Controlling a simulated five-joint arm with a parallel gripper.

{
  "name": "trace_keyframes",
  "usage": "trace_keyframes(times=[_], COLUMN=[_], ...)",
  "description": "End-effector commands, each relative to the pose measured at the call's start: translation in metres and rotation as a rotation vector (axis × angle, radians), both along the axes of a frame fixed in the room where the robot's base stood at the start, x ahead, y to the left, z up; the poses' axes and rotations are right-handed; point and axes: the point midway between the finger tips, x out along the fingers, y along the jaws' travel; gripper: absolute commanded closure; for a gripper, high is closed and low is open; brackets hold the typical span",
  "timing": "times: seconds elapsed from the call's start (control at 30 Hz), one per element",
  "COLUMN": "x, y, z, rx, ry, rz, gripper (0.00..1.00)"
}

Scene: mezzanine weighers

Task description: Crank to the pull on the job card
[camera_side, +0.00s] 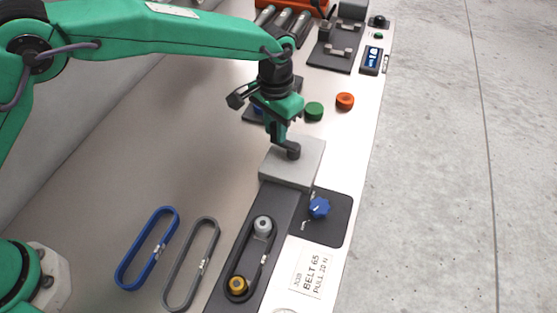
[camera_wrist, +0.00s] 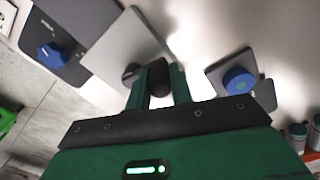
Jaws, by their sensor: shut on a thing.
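My gripper (camera_side: 287,142) is shut on a dark crank handle (camera_wrist: 158,84) above the grey block (camera_side: 308,160). A dark round hub (camera_wrist: 131,75) shows beside the fingers in the wrist view. A dark belt (camera_side: 252,262) runs around a grey pulley (camera_side: 263,224) and a yellow pulley (camera_side: 238,284) on the dark rail (camera_side: 284,208) in front of the block. The job card (camera_side: 311,272) lies to the right of the rail; it seems to read belt 65, and its pull figure is too small to be sure of.
A blue knob (camera_side: 319,207) sits on a dark plate right of the rail. A loose blue belt (camera_side: 147,248) and grey belt (camera_side: 191,264) lie to the left. Green (camera_side: 314,111) and orange (camera_side: 345,100) round pieces stand beyond the block. A small display (camera_side: 371,60) is farther back.

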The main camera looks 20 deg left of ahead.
Motion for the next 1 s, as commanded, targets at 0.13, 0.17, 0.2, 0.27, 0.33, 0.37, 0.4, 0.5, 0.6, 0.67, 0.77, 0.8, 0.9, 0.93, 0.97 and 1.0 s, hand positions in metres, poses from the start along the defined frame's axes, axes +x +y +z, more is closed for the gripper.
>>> trace_keyframes(times=[0.13,0.17,0.2,0.27,0.33,0.37,0.4,0.5,0.6,0.67,0.77,0.8,0.9,0.93,0.97,1.0], x=[0.001,0.001,0.001,0.001,0.001,0.001,0.001,0.000,0.000,0.001,0.001,0.001,0.001,0.001,0.001,0.001], y=[0.000,0.000,0.000,0.000,0.000,0.000,0.000,0.000,0.000,0.000,0.000,0.000,0.000,0.000,0.000,0.000], z=[0.002,0.002,0.002,0.001,0.001,0.001,0.001,0.002,0.007,0.011,0.021,0.026,0.039,0.043,0.047,0.052], rx=[-0.003,-0.003,-0.002,-0.002,-0.001,-0.001,-0.001,-0.001,-0.001,-0.003,-0.003,-0.003,-0.003,-0.003,-0.003,-0.003], ry=[-0.003,-0.003,-0.002,-0.002,-0.003,-0.002,-0.002,-0.002,-0.003,-0.003,-0.004,-0.004,-0.004,-0.005,-0.005,-0.004], rz=[0.002,0.002,0.002,0.002,0.002,0.002,0.002,0.002,0.002,0.002,0.002,0.002,0.002,0.002,0.002,0.002], gripper=[0.58,0.56,0.56,0.56,0.56,0.56,0.56,0.56,0.56,0.56,0.56,0.56,0.56,0.56,0.56,0.56])
